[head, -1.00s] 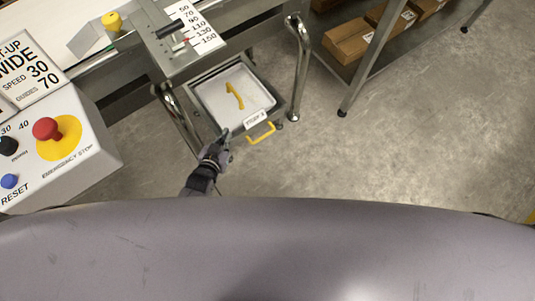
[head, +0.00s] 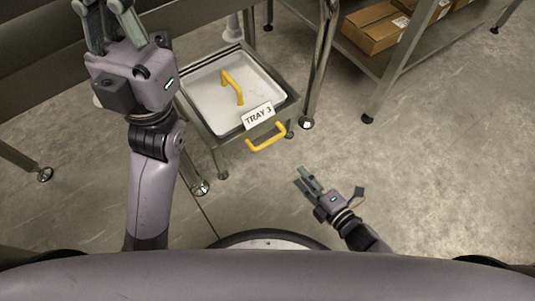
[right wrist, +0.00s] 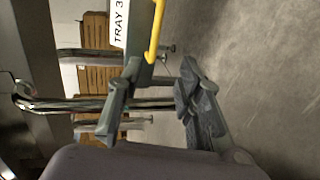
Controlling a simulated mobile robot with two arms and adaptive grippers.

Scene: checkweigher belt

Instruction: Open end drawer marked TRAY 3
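The drawer marked TRAY 3 (head: 206,128) is a grey box low between metal legs, its white inside visible from above. Its white label (head: 258,115) and yellow front handle (head: 266,138) face me. Another yellow handle-shaped piece (head: 233,86) lies over the white surface. My right gripper (head: 303,181) is open and empty, apart from the front handle, below and right of it. In the right wrist view the handle (right wrist: 155,32) is beyond the open fingers (right wrist: 161,67), with part of the label (right wrist: 119,22). My left gripper (head: 107,10) has spread fingers, cut off at the top edge.
A metal shelf (head: 392,62) with cardboard boxes (head: 374,30) stands at the upper right. A metal leg (head: 318,72) stands right of the drawer and another leg's foot (head: 200,187) left of it. The floor (head: 430,180) at the right is clear.

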